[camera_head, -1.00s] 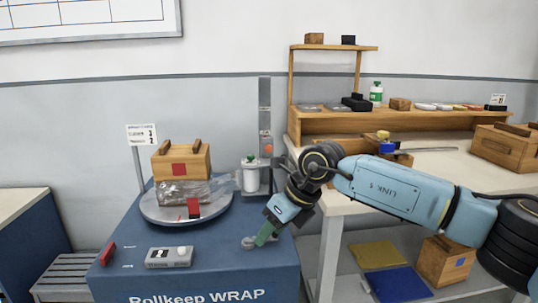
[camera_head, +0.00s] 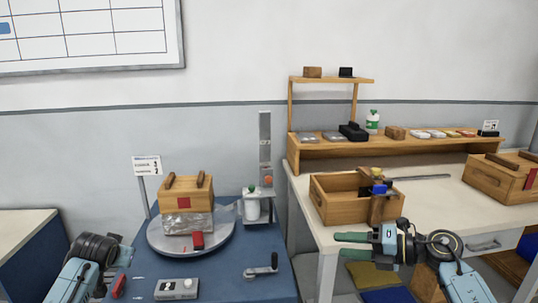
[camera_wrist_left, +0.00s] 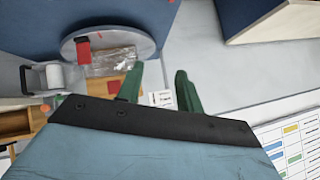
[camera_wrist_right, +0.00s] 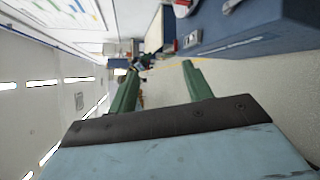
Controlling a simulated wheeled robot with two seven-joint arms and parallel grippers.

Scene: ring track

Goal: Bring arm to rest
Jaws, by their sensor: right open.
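My right gripper (camera_head: 345,246) is open and empty, its green fingers pointing left in front of the bench's front edge. It also shows in the right wrist view (camera_wrist_right: 160,68), with a clear gap between the fingers and the floor and a blue cabinet beyond. My left arm is at the lower left of the head view, its fingers out of sight there. In the left wrist view, my left gripper (camera_wrist_left: 159,70) has its green fingers apart with nothing between them.
The blue wrapping station carries a turntable (camera_head: 157,245) with a wooden crate (camera_head: 178,196) wrapped below in film, a crank (camera_head: 262,268) and a switch box (camera_head: 176,289). An open wooden box (camera_head: 335,209) stands on the bench just behind my right gripper.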

